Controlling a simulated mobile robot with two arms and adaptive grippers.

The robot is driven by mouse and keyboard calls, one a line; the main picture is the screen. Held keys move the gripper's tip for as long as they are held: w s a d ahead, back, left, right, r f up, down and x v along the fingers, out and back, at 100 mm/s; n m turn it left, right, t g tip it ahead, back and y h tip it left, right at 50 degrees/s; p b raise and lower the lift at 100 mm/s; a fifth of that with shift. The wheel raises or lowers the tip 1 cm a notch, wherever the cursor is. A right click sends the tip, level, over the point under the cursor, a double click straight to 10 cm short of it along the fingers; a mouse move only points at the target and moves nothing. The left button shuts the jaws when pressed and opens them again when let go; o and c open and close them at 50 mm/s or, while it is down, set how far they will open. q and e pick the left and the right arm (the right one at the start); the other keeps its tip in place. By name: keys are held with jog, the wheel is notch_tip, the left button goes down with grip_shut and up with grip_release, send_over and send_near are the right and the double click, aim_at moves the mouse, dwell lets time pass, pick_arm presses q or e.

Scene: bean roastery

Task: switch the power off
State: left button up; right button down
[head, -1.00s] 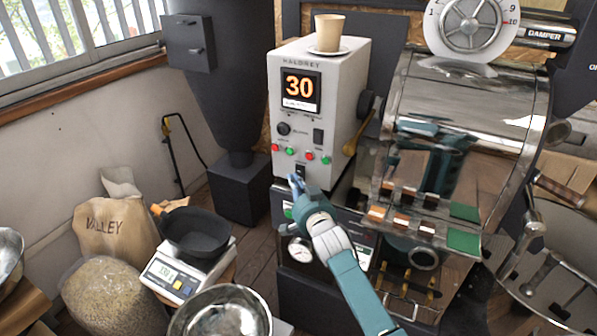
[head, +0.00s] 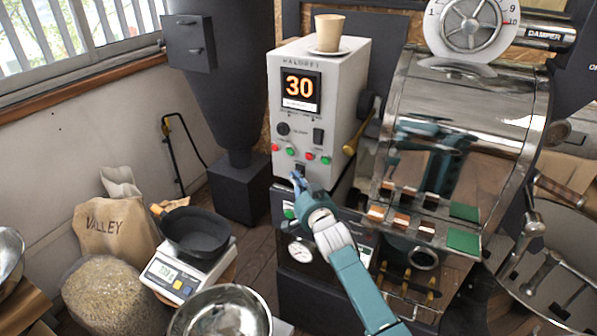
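A light grey control box (head: 341,97) stands at the centre, with an orange "30" on its display (head: 300,91). Its front has a black knob (head: 283,129), a black rocker switch (head: 318,137), several red and green buttons, and a small dark part (head: 300,169) low on the face. My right gripper (head: 298,177) is at the lower front of the box, its tip just below that dark part. I cannot tell whether it touches. Its fingers are small and partly hidden, so their opening is unclear. My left gripper is out of view.
A paper cup (head: 329,32) stands on a saucer on top of the box. A shiny roaster drum (head: 465,95) is close on the right. A scale (head: 180,272) with a black pan (head: 195,232), a metal bowl (head: 221,312) and sacks are at lower left.

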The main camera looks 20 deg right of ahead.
jog(key=shift+w+d, duration=0.1)
jog(key=shift+d, duration=0.1)
dwell(0.3)
jog(key=shift+a, duration=0.1)
jog(key=shift+s+a+p, duration=0.3)
jog(key=shift+s+a, duration=0.2)
jog(key=shift+a+f, duration=0.1)
jog(key=shift+s+a+f+p, duration=0.15)
jog(key=shift+s+a+p, duration=0.25)
jog(key=shift+s+a, duration=0.45)
jog(key=shift+s+a+f+p, duration=0.1)
jog(key=shift+s+a+p, duration=0.25)
jog(key=shift+s+a, duration=0.5)
jog(key=shift+w+a, duration=0.1)
